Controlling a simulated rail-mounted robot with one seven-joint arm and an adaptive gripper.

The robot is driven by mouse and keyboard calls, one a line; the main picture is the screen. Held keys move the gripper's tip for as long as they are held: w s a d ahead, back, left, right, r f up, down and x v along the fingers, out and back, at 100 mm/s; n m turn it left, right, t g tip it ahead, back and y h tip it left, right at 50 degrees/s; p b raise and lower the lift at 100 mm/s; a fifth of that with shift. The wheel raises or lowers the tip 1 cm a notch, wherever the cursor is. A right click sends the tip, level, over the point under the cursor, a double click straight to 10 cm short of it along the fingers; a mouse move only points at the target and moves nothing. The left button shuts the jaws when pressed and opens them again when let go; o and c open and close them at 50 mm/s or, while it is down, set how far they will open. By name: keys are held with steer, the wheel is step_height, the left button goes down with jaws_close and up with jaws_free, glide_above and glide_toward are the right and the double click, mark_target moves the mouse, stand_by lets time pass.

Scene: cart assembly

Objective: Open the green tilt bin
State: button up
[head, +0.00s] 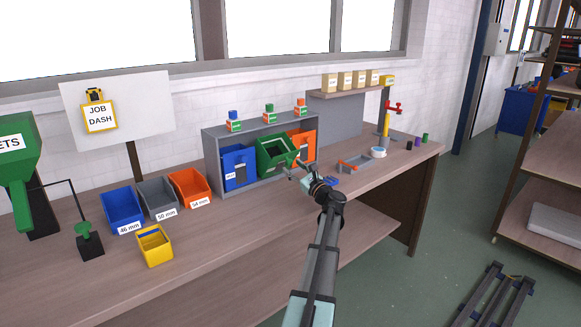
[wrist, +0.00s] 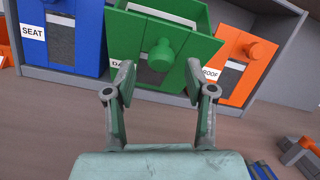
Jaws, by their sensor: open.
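The green tilt bin (head: 277,154) sits in the middle slot of the grey cabinet (head: 213,160). Its front leans outward and its open top shows, so it stands tilted open. In the wrist view, the green bin (wrist: 180,75) shows its round green knob (wrist: 160,55) and a partly hidden label. My gripper (head: 294,166) is just in front of the bin. In the wrist view, my open gripper (wrist: 160,78) has its fingers either side of the knob's line, with the knob just beyond the tips. I cannot tell whether a finger touches the bin.
A blue tilt bin (wrist: 75,35) is to the left and an orange one (wrist: 235,70) to the right; both look shut. Small boxes (head: 269,110) stand on the cabinet. Open bins (head: 122,210) and a yellow bin (head: 155,247) lie left. A red-and-grey holder (head: 354,166) is right.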

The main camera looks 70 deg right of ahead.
steer(key=v, duration=0.9)
steer(key=shift+s+a, duration=0.1)
